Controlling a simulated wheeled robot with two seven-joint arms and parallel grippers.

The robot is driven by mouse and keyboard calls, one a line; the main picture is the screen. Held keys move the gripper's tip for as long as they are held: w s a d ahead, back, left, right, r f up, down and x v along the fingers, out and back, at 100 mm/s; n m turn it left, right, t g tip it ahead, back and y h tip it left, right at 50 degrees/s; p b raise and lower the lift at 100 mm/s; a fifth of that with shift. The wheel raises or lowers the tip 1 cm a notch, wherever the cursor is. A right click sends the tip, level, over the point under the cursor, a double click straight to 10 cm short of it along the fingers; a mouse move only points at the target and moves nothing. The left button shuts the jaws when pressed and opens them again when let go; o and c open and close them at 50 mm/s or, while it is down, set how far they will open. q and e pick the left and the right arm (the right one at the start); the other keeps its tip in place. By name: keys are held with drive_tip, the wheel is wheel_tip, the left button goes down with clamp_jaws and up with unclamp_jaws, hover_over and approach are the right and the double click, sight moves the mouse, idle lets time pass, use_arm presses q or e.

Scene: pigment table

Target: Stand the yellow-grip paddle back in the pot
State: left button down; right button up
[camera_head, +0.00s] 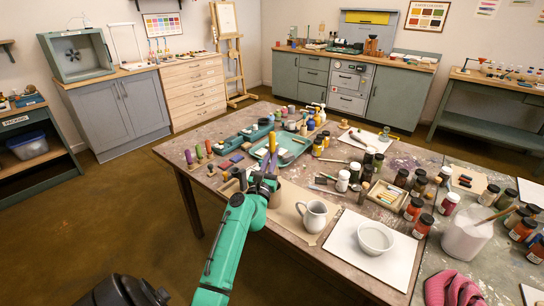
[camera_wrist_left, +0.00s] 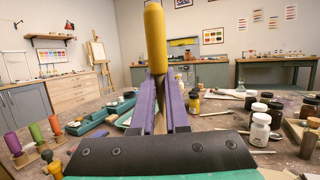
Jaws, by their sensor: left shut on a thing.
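The yellow-grip paddle (camera_wrist_left: 155,40) is held upright between the purple fingers of my left gripper (camera_wrist_left: 160,105), yellow grip upward. In the head view the yellow grip (camera_head: 272,141) shows above my left gripper (camera_head: 266,180), which is over the near left part of the table. The paddle's lower end is hidden behind the gripper. A small brown vessel (camera_head: 238,175) shows partly behind my left gripper; I cannot tell whether it is the pot. My right gripper is not in view.
Upright colored handles (camera_head: 199,153) stand at the table's left edge. A green tray (camera_head: 292,150) lies behind the gripper. A white jug (camera_head: 313,216) and a bowl (camera_head: 375,238) on a white board stand to its right. Several jars crowd the right side.

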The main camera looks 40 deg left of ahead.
use_arm(q)
wheel_tip(320, 180, down, 8)
drive_tip(key=b, duration=0.7)
drive_tip(key=shift+r, duration=0.1)
drive_tip(key=c, duration=0.8)
unclamp_jaws()
drive_tip(key=shift+c, duration=0.2)
drive_tip(key=b+v, duration=0.4)
drive_tip(key=v, duration=1)
drive_tip(key=shift+s, duration=0.25)
